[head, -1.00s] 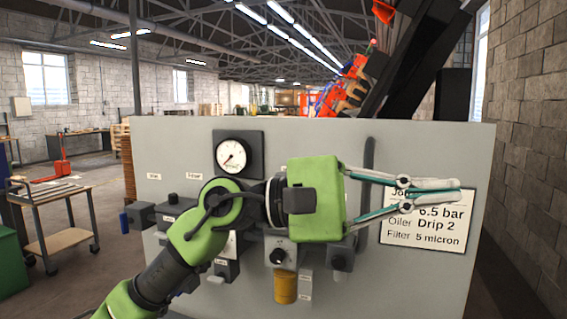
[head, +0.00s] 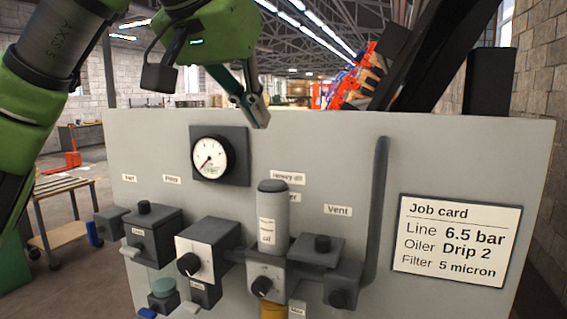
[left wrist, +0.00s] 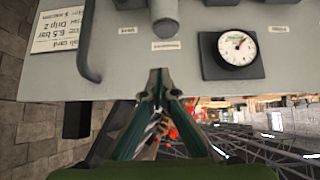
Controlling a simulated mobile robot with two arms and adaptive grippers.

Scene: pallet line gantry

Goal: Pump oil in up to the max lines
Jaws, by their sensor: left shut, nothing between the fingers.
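My left gripper (head: 261,120) is shut and empty at the top edge of the grey panel (head: 460,155), pointing down. It also shows in the left wrist view (left wrist: 158,75), its tips just short of a grey cylinder (left wrist: 165,12). In the head view a dark-capped cylinder with white labels (head: 272,225) stands on a block with a black knob (head: 262,287). The top of an amber bowl (head: 272,312) shows below that block, cut off by the frame. I cannot read an oil level or max lines. The right gripper is out of view.
A round gauge (head: 210,157) sits upper left on the panel. Valve blocks (head: 207,252) and a dark vertical pipe (head: 377,215) stick out of it. A job card (head: 457,240) reads line 6.5 bar, oiler drip 2, filter 5 micron. A cart (head: 62,188) stands left.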

